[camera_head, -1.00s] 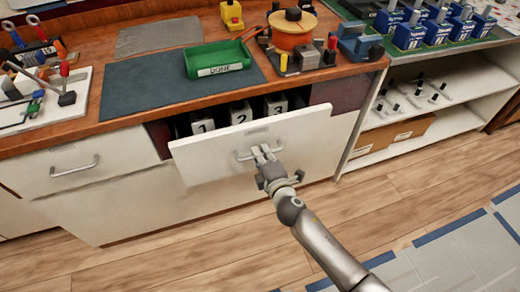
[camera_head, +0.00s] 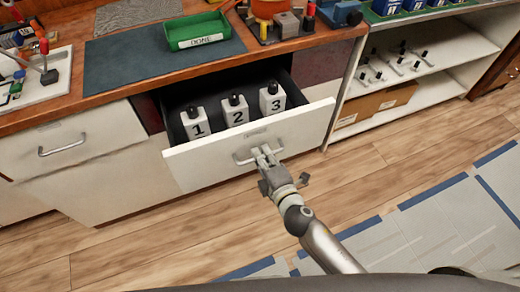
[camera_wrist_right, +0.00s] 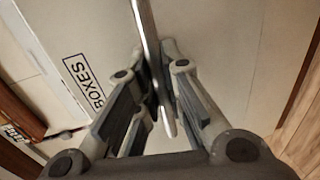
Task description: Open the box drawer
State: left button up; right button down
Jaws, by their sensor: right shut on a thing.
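The box drawer (camera_head: 220,162) has a white front and stands pulled out from under the wooden bench. Inside it, white boxes with black tops marked 1 (camera_head: 194,124), 2 (camera_head: 235,110) and 3 (camera_head: 271,98) stand in a row. My right gripper (camera_head: 262,155) is shut on the drawer's metal handle (camera_head: 241,159). In the right wrist view, the handle (camera_wrist_right: 150,50) runs between the fingers, and the drawer front (camera_wrist_right: 225,60) with a label reading BOXES (camera_wrist_right: 84,82) is behind it. My left gripper is not in view.
A closed drawer with a handle (camera_head: 62,149) is at the left. A green DONE tray (camera_head: 198,32) sits on the bench's dark mat (camera_head: 120,72). Open white shelves (camera_head: 430,92) stand at the right.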

jog(key=shift+s, duration=0.1)
dwell(0.3)
jog(key=c, duration=1.5)
grip_release()
jog(key=shift+c, duration=0.2)
jog(key=v, duration=1.2)
jog(key=shift+f, duration=0.1)
